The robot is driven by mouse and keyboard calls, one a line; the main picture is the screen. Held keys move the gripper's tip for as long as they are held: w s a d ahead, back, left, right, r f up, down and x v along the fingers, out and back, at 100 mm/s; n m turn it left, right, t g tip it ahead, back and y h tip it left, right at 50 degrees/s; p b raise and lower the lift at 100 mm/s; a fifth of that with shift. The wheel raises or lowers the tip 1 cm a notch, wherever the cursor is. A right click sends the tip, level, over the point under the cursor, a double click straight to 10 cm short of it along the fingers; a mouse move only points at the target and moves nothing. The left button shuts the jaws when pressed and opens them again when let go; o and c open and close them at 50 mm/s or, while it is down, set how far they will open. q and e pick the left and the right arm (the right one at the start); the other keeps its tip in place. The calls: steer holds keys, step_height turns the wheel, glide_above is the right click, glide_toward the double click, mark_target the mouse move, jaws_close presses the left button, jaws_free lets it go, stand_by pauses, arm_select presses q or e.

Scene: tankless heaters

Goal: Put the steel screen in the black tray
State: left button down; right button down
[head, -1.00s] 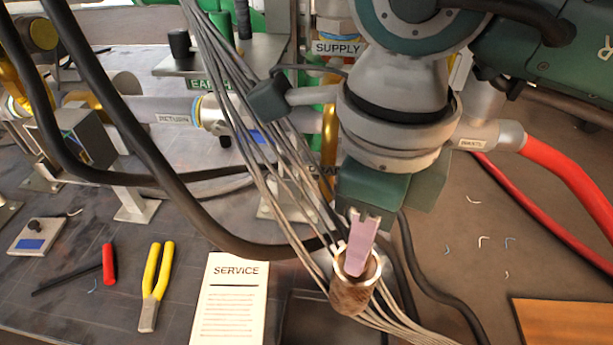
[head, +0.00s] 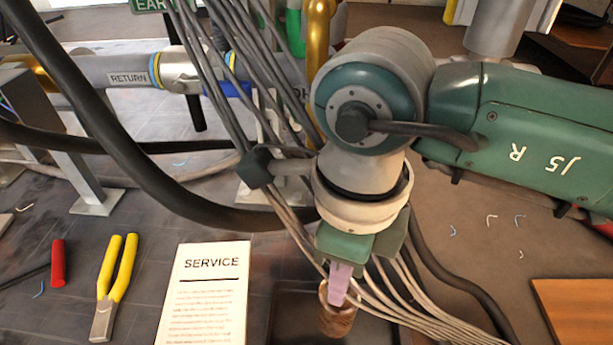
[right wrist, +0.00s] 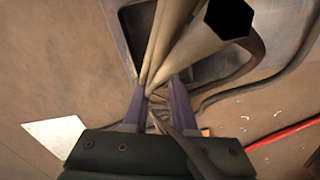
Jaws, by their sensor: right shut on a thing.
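My right gripper (head: 340,284) points down in the lower middle of the head view, its pinkish fingers shut on the steel screen (head: 338,318), a short brownish cylinder with an open top rim. The black tray (head: 283,305) is behind and beneath the screen at the bottom edge of the head view, partly cut off and partly covered. I cannot tell how high the screen is above it. In the right wrist view the gripper fingers (right wrist: 163,97) reach toward the dark tray (right wrist: 192,72), with grey tubes covering much of the view between. My left gripper is not in view.
A bundle of grey cables (head: 400,290) runs close around my right gripper. A thick black hose (head: 150,155) crosses on the left. A service sheet (head: 205,295), yellow-handled pliers (head: 115,285) and a red-handled tool (head: 58,263) lie left. A wooden board (head: 580,318) lies right.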

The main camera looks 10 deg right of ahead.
mark_target(335, 322)
step_height(335, 322, down, 4)
steer(key=b, duration=0.2)
steer(key=shift+f+b, duration=0.1)
steer(key=shift+b, duration=0.3)
steer(key=shift+r, duration=0.2)
steer(key=shift+f, duration=0.2)
steer(key=c, duration=0.7)
jaws_free()
steer(key=shift+r, duration=0.1)
